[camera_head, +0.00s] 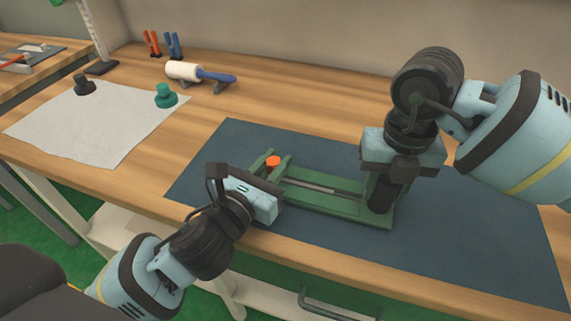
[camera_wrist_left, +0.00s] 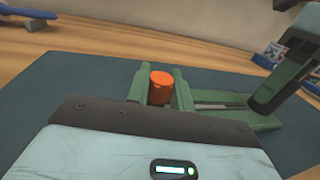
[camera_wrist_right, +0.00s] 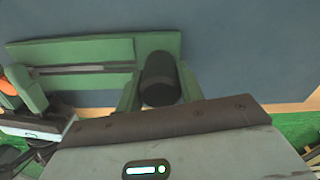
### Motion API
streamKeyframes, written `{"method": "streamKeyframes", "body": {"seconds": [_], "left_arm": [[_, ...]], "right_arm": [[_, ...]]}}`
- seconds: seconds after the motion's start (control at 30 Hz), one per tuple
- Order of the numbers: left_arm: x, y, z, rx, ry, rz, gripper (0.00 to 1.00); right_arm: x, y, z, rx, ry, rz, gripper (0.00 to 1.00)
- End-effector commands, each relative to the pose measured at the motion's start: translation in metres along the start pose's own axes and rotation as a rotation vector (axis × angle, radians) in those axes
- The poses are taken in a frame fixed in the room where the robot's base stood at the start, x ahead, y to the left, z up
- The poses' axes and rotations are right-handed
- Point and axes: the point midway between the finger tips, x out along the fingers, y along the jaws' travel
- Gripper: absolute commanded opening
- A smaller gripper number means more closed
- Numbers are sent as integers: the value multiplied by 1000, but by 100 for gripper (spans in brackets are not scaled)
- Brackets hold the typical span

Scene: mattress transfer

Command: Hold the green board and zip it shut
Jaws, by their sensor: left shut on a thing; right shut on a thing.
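The green board (camera_head: 325,207) lies flat on the dark blue mat, with a narrow grey strip (camera_head: 322,188) along its middle. An orange knob (camera_head: 273,160) stands at its left end and a black cylinder (camera_head: 379,197) at its right end. My left gripper (camera_head: 271,165) is shut on the orange knob; the left wrist view shows the knob (camera_wrist_left: 161,88) between its green fingers. My right gripper (camera_head: 386,184) reaches down from above and is shut on the black cylinder, seen between its fingers in the right wrist view (camera_wrist_right: 159,80). The grippers hide parts of both board ends.
The dark blue mat (camera_head: 480,225) has free room to the right. A white cloth (camera_head: 90,125) holds a black knob (camera_head: 84,86) and a green knob (camera_head: 165,95).

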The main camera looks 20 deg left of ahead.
Motion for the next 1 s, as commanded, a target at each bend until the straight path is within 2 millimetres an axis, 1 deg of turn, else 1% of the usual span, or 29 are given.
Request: {"method": "streamKeyframes", "body": {"seconds": [0.03,0.23,0.27,0.4,0.63,0.73,0.87,1.0], "left_arm": [[0,3,-1,2,4,9,0],[1,4,-2,2,5,11,0],[1,4,-2,3,5,12,26],[1,3,-1,2,4,10,43],[0,2,-1,1,2,7,43],[-3,2,-1,1,3,6,43],[-18,2,-2,2,4,4,43],[-41,2,-2,2,6,6,43]], "right_arm": [[-1,-2,1,3,-1,-2,0],[-1,-3,1,4,-1,-4,0],[-1,-3,1,4,-1,-4,0],[-1,-3,1,4,-1,-3,0],[-1,-2,1,2,-1,-2,0],[-1,-2,1,2,-1,-2,0],[-1,-2,1,2,-1,-1,0],[-1,-1,0,2,-1,-1,0]]}}
